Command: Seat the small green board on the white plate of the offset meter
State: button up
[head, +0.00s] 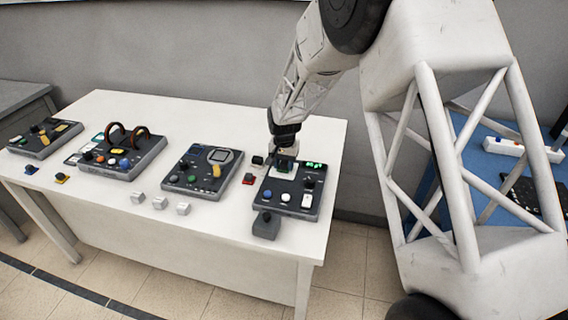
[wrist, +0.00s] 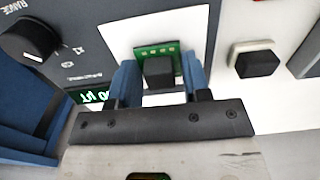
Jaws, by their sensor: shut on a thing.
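The offset meter (head: 288,197) is the dark panel at the table's right end, with knobs and a lit green display. The white plate (wrist: 118,32) is a bright square on its face in the wrist view. The small green board (wrist: 157,49) is over the plate, inside its outline as seen from the wrist; I cannot tell whether it touches. A dark block stands on the board. My gripper (wrist: 160,82) has its blue fingers shut on this block from both sides.
A black knob (wrist: 30,40) and the green display (wrist: 92,95) are close to my left finger. A dark block on a pale base (wrist: 255,60) stands right of the panel. Other panels (head: 203,171) and white cubes (head: 160,203) are further left; a grey box (head: 265,225) is in front.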

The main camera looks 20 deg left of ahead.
jog(key=o, duration=1.5)
jog(key=shift+c, duration=0.2)
jog(key=shift+r, duration=0.1)
jog(key=shift+r, duration=3.4)
jog(key=shift+d+r, duration=0.1)
